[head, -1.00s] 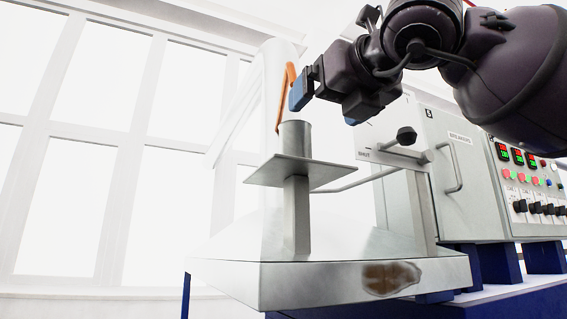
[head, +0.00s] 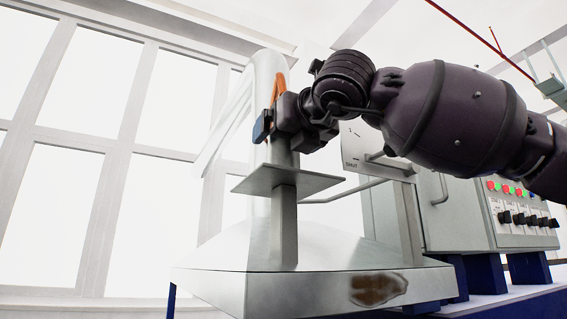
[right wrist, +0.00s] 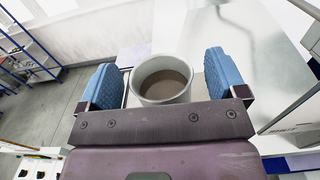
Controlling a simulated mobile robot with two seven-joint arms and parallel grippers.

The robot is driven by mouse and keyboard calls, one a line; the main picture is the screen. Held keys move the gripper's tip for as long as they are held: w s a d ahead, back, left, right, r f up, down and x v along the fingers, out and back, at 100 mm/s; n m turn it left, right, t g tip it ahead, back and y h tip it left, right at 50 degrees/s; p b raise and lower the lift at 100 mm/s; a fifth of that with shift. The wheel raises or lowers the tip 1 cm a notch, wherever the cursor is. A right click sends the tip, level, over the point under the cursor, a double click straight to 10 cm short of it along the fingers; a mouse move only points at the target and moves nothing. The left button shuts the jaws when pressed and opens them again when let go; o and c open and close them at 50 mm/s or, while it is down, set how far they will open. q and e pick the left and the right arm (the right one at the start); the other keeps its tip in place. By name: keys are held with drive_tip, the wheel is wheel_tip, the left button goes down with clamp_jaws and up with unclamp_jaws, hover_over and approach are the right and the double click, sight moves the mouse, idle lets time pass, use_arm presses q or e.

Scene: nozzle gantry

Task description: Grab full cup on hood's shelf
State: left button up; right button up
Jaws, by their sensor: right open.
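The full cup (head: 284,157) is a grey metal cylinder standing on the hood's shelf (head: 262,180), a flat square plate on a post. In the right wrist view the cup (right wrist: 162,84) is open at the top and holds a grey-brown filling. My right gripper (head: 262,126) is open at the cup's upper part and hides some of it in the head view. In the right wrist view its blue fingers (right wrist: 162,74) stand on either side of the cup, with gaps visible beside it. My left gripper is not in view.
The metal hood (head: 290,296) with a rusty patch spreads below the shelf. A tall duct (head: 266,75) with an orange stain rises behind the cup. A bent rod (head: 345,192) runs right of the shelf. A control cabinet (head: 460,215) stands at the right.

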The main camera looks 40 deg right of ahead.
drive_tip(key=shift+w+d, duration=0.1)
drive_tip(key=shift+w, duration=0.25)
drive_tip(key=c, duration=1.1)
drive_tip(key=shift+s, duration=0.1)
